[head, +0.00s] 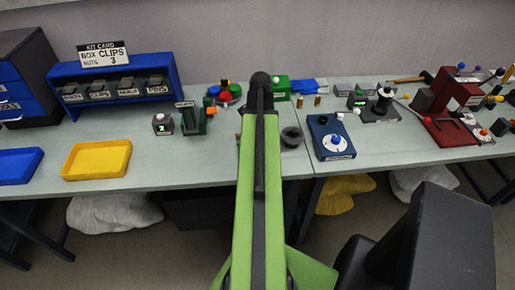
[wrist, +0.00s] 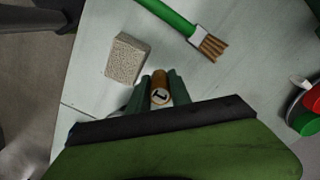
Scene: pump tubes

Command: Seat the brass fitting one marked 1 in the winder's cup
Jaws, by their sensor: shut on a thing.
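My gripper (wrist: 160,85) is shut on a brass fitting (wrist: 160,94) in the wrist view. The fitting's pale end, marked 1, faces the camera between the two green fingers. In the head view my own arm hides the gripper and this fitting. Two small brass pieces (head: 317,101) stand on the right part of the bench; their marks are too small to read. A dark device with a black spool-like post (head: 384,101) stands right of them and looks like the winder. I cannot make out its cup clearly.
A grey block (wrist: 127,58) and a green-handled brush (wrist: 190,22) lie near the gripper. A yellow tray (head: 97,176) is at left.

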